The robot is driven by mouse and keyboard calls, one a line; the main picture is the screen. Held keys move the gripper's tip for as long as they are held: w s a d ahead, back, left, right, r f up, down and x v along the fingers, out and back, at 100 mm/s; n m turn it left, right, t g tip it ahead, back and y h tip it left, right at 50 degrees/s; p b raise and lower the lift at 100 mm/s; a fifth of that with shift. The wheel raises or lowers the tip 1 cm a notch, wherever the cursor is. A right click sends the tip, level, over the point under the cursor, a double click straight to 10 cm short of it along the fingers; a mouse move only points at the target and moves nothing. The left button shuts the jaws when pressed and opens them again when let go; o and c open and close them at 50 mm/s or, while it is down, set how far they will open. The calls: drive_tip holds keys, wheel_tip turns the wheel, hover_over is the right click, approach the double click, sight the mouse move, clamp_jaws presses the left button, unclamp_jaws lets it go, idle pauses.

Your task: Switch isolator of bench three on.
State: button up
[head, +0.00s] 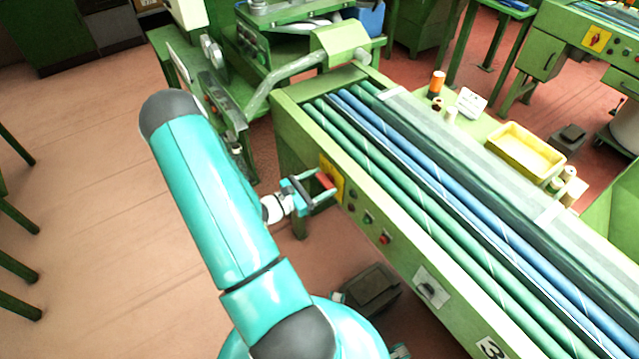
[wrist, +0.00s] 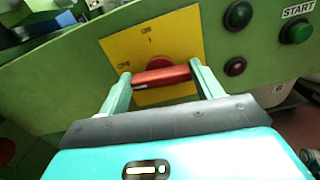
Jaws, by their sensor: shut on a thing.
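The isolator is a red bar handle (wrist: 162,76) on a yellow plate (wrist: 155,45) on the green front of the bench marked 3. The plate reads ON at the top and OFF at the left. The handle lies nearly level in the wrist view, its left end near OFF. My gripper (wrist: 160,72) is shut on it, one finger at each end. In the head view my gripper (head: 318,188) reaches the red handle (head: 325,181) at the bench's left end, with the yellow plate (head: 339,178) behind.
Dark round buttons and a START button (wrist: 297,31) sit right of the plate. A red button (head: 385,238) is farther along the bench front. A dark pedal box (head: 370,290) is on the floor below. Another bench with its own isolator (head: 597,38) stands far right.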

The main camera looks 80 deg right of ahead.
drive_tip(key=m, duration=0.3)
drive_tip(key=shift+m, duration=0.4)
drive_tip(key=m, duration=0.4)
drive_tip(key=shift+a+f+m, duration=0.1)
drive_tip(key=shift+m, duration=0.2)
drive_tip(key=m, duration=0.4)
drive_tip(key=shift+f+m, duration=0.1)
drive_tip(key=shift+m, duration=2.1)
drive_tip(key=o, duration=1)
drive_tip(key=shift+a, duration=0.1)
drive_tip(key=v, duration=1.3)
drive_tip(key=shift+w+a, duration=0.2)
drive_tip(key=shift+w, duration=0.05)
